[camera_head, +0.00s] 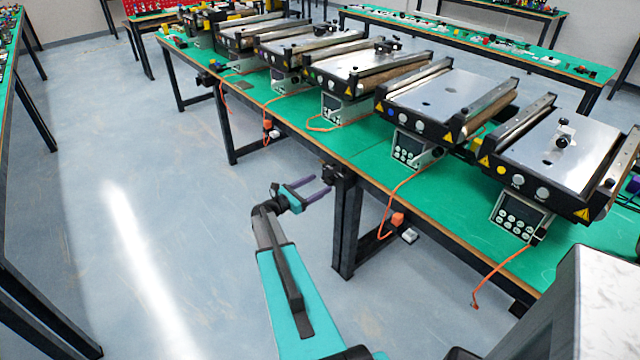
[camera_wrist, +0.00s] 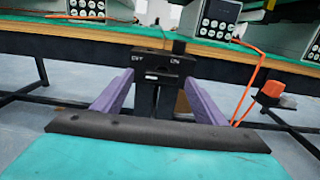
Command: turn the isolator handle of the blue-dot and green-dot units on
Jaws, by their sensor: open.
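The blue-dot unit is a mini conveyor (camera_head: 437,97) on the green bench, with a blue dot (camera_head: 390,112) on its front side. A black isolator box (camera_head: 333,173) hangs at the bench's front edge. In the wrist view the isolator (camera_wrist: 156,72) carries OFF and ON lettering. A dark upright piece (camera_wrist: 180,46) stands at its ON side; I cannot tell surely that it is the handle. My gripper (camera_head: 308,193) is open, its purple fingers pointing at the isolator. In the wrist view my gripper (camera_wrist: 153,97) has one finger either side of it, apparently touching nothing.
A yellow-dot conveyor (camera_head: 545,150) stands nearest at right; more conveyors run toward the back left. An orange plug (camera_head: 397,220) hangs on a cable below the bench. A bench leg (camera_head: 343,230) stands under the isolator. The floor (camera_head: 150,180) at left is clear.

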